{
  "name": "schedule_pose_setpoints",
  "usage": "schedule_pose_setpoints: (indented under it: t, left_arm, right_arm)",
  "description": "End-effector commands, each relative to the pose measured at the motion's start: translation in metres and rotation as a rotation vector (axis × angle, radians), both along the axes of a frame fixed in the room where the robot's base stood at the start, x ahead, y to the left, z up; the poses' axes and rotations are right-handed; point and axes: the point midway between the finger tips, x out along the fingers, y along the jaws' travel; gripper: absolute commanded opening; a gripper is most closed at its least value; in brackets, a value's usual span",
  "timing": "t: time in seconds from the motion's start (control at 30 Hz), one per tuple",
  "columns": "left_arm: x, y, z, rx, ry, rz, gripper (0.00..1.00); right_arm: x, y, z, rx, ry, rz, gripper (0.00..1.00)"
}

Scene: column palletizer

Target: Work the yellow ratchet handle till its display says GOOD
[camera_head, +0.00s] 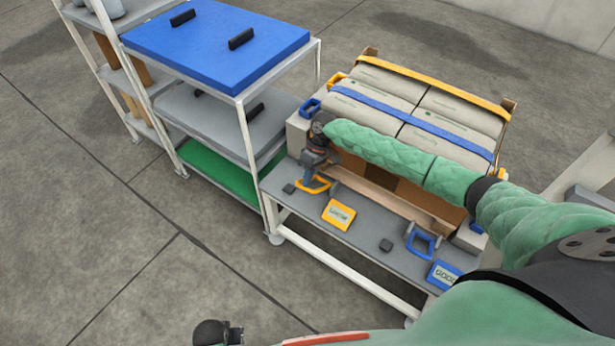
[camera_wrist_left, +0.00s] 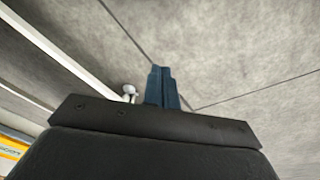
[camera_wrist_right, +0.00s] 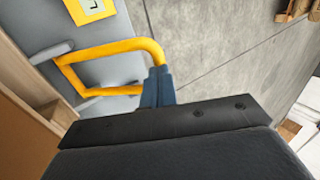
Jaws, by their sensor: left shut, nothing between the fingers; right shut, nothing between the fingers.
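The yellow ratchet handle (camera_head: 313,187) lies on the grey shelf in front of the strapped load. In the right wrist view it is a yellow loop (camera_wrist_right: 105,50). My right gripper (camera_head: 316,170) is shut and empty at the handle; its fingertips (camera_wrist_right: 158,75) overlap the loop's right end in the wrist view, and I cannot tell if they touch. The yellow display (camera_head: 339,214) stands beside the handle; its text is too small to read surely. It is partly cut off in the right wrist view (camera_wrist_right: 92,9). My left gripper (camera_wrist_left: 162,78) is shut and empty over the floor.
A blue handle (camera_head: 423,241) and a blue display (camera_head: 443,275) are farther right on the grey shelf (camera_head: 375,236). The load carries a yellow strap (camera_head: 437,80) and a blue strap (camera_head: 400,117). A cart with a blue top (camera_head: 215,40) stands at left. The floor in front is clear.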

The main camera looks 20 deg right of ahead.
Motion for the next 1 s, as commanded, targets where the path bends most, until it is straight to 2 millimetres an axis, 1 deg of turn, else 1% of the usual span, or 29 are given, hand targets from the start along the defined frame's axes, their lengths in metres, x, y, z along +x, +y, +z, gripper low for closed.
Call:
schedule_pose_setpoints:
  t: [0.13, 0.47, 0.63, 0.67, 0.7, 0.87, 0.93, 1.0]
  left_arm:
    - [-0.001, 0.0, -0.004, 0.0, 0.001, 0.0, 0.0]
    - [-0.001, 0.0, -0.004, 0.0, 0.002, 0.001, 0.0]
    - [-0.001, 0.0, -0.005, -0.002, -0.008, 0.001, 0.0]
    - [-0.002, 0.001, -0.01, 0.0, -0.006, 0.001, 0.0]
    - [-0.005, 0.003, -0.023, 0.004, 0.0, -0.001, 0.0]
    - [-0.016, 0.01, -0.056, 0.012, 0.007, 0.0, 0.0]
    - [-0.024, 0.014, -0.073, 0.016, 0.008, 0.001, 0.0]
    - [-0.023, 0.016, -0.084, 0.018, -0.001, 0.0, 0.0]
  right_arm:
    - [-0.001, 0.001, -0.002, 0.0, 0.0, 0.0, 0.0]
    - [-0.001, 0.001, -0.002, -0.001, -0.002, 0.001, 0.0]
    - [-0.004, 0.006, -0.004, -0.024, -0.019, 0.002, 0.0]
    - [-0.005, 0.007, -0.005, -0.031, -0.025, 0.003, 0.0]
    - [-0.007, 0.009, -0.007, -0.045, -0.035, 0.004, 0.0]
    - [-0.015, 0.02, -0.018, -0.118, -0.091, 0.004, 0.0]
    - [-0.02, 0.025, -0.025, -0.161, -0.125, 0.004, 0.0]
    - [-0.023, 0.03, -0.033, -0.207, -0.162, 0.004, 0.0]
